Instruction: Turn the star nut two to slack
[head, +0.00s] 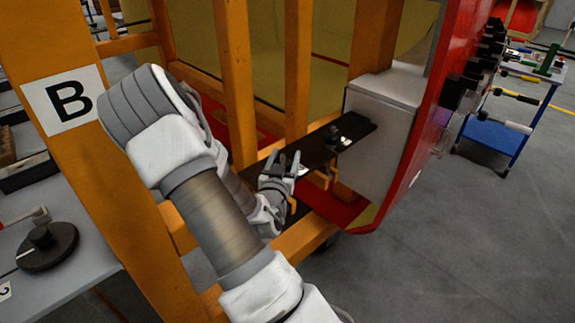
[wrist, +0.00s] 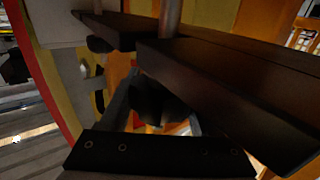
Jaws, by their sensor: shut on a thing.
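A black star nut (wrist: 157,98) sits under a dark bar (wrist: 240,85) in the wrist view, below a metal stud that rises from the bar. My gripper (wrist: 160,112) has its fingers on either side of this nut and is shut on it. A second dark knob (wrist: 98,44) shows under a farther bar (wrist: 115,27). In the head view my gripper (head: 287,165) is at the near end of the dark bar (head: 318,148), and the nut in it is hidden. I cannot read a number on either knob.
Orange posts (head: 297,70) and a frame panel with a B sign (head: 68,100) stand close around my arm. A grey box (head: 380,135) and the red shell (head: 425,120) are right of the bar. A blue tool cart (head: 495,140) stands at far right beyond open floor.

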